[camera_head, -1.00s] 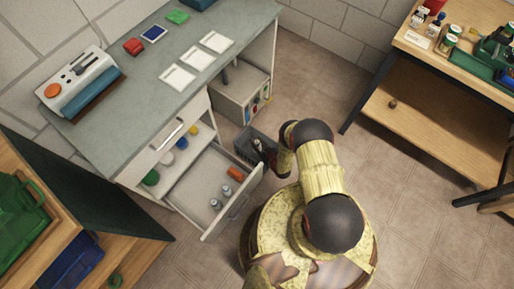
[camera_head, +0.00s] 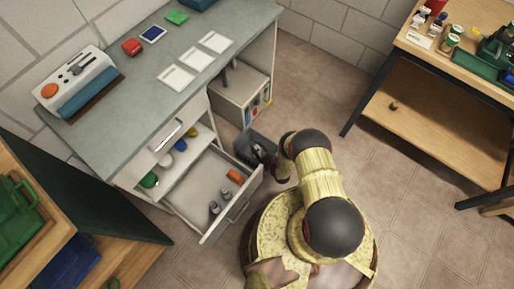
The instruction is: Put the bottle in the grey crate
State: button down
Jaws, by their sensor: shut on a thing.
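The grey crate (camera_head: 244,143) stands on the floor, right of the open drawer and in front of the grey cabinet. My gripper (camera_head: 260,153) reaches down at the crate, its fingertips over or within the crate's opening. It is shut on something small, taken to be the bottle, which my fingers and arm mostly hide. I cannot tell whether it touches the crate floor. My wrist and arm cover the crate's right side.
The open drawer (camera_head: 207,183) holds two small grey bottles (camera_head: 215,208) and an orange item (camera_head: 235,176). A grey cabinet (camera_head: 238,97) stands under the desk (camera_head: 130,105). A wooden shelf table (camera_head: 440,120) is at right. Floor between is clear.

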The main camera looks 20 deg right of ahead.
jog(key=shift+f, duration=0.2)
jog(key=c, duration=1.5)
grip_release()
jog(key=shift+s+f, duration=0.1)
jog(key=shift+f, duration=0.05)
jog(key=shift+o, duration=0.2)
